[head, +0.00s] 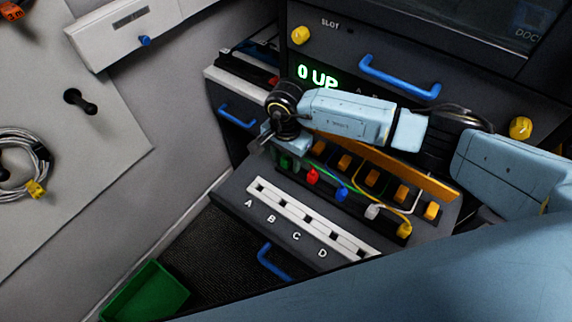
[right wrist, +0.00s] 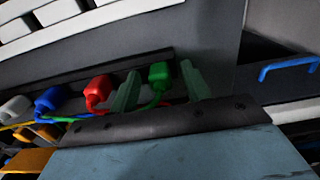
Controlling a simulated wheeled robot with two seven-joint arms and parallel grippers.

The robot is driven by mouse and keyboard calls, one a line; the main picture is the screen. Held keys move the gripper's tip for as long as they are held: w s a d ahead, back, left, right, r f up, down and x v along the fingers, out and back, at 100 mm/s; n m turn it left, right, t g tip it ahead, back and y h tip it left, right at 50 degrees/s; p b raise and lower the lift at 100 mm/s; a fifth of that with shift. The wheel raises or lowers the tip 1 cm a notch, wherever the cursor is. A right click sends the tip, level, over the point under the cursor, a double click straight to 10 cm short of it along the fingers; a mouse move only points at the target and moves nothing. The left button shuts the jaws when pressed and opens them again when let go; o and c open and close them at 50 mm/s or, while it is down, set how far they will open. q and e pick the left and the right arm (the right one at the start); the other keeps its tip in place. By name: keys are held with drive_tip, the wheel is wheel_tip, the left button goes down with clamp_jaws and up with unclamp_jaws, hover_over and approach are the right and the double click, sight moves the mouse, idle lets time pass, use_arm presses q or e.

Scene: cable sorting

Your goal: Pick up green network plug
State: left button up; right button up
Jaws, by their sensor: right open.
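The green network plug (right wrist: 159,74) shows in the right wrist view, its green cable curving down and left. My right gripper (right wrist: 160,82) is open, with one finger on each side of the plug. A gap shows on both sides, so I see no firm grip. In the head view my right gripper (head: 284,157) is over the left end of the plug row and mostly hides the green plug. The green cable (head: 319,168) runs right from there. My left gripper is not in view.
A red plug (head: 312,176), blue plug (head: 341,193), white plug (head: 373,211) and yellow plug (head: 404,230) stand in the same row. A white slotted strip (head: 305,216) marked A to D lies in front. A green bin (head: 150,290) stands at lower left.

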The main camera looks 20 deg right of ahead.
sight(286, 157)
drive_tip(key=shift+f, duration=0.15)
drive_tip(key=shift+c, duration=0.2)
clamp_jaws()
wheel_tip(286, 157, up, 9)
drive_tip(key=shift+r, duration=0.2)
drive_tip(key=shift+r+p, duration=0.85)
drive_tip(key=shift+r, duration=1.2)
